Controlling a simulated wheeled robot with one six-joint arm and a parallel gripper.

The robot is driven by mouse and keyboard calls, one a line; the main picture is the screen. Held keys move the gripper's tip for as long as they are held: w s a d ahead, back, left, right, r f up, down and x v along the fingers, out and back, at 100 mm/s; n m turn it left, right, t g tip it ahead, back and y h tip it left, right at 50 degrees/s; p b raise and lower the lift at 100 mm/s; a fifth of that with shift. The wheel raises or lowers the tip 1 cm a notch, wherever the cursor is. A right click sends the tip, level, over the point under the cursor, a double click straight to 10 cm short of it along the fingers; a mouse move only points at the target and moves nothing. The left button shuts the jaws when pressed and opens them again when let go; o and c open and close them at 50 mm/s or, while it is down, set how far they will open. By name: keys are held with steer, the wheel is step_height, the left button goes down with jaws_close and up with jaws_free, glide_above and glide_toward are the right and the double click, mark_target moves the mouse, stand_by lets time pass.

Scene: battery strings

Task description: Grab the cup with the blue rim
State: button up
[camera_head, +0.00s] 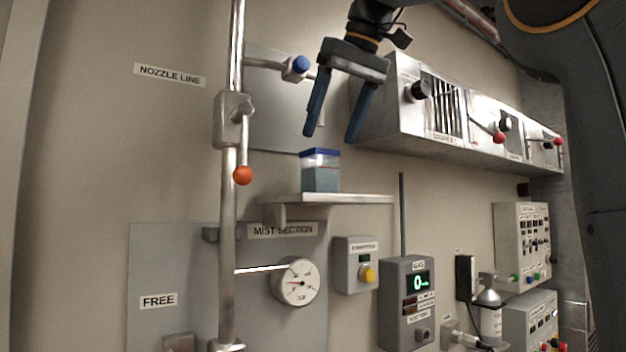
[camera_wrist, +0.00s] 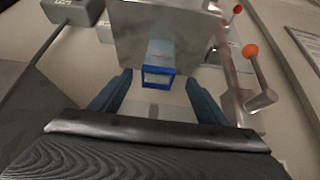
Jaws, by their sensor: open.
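The cup with the blue rim (camera_head: 320,171) is a clear square container with blue-grey contents. It stands upright on a small metal shelf (camera_head: 345,198) in the head view. My gripper (camera_head: 331,137) is open and empty, its two blue fingers pointing down just above the cup, apart from it in that view. In the wrist view the cup (camera_wrist: 159,64) shows its blue rim beyond and between the two open fingers (camera_wrist: 158,90). Neither finger visibly touches it.
A vertical pipe (camera_head: 228,260) with an orange-knobbed lever (camera_head: 243,175) stands left of the shelf. A metal cabinet with knobs (camera_head: 395,110) is right of my gripper. A gauge (camera_head: 296,282) and a grey meter box (camera_head: 406,305) are below.

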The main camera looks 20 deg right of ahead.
mark_target(322, 159)
steer(key=shift+p+x, duration=0.7)
steer(key=shift+x, duration=3.15)
steer(key=shift+d, duration=0.1)
steer(key=c, duration=1.2)
steer(key=shift+r, duration=0.15)
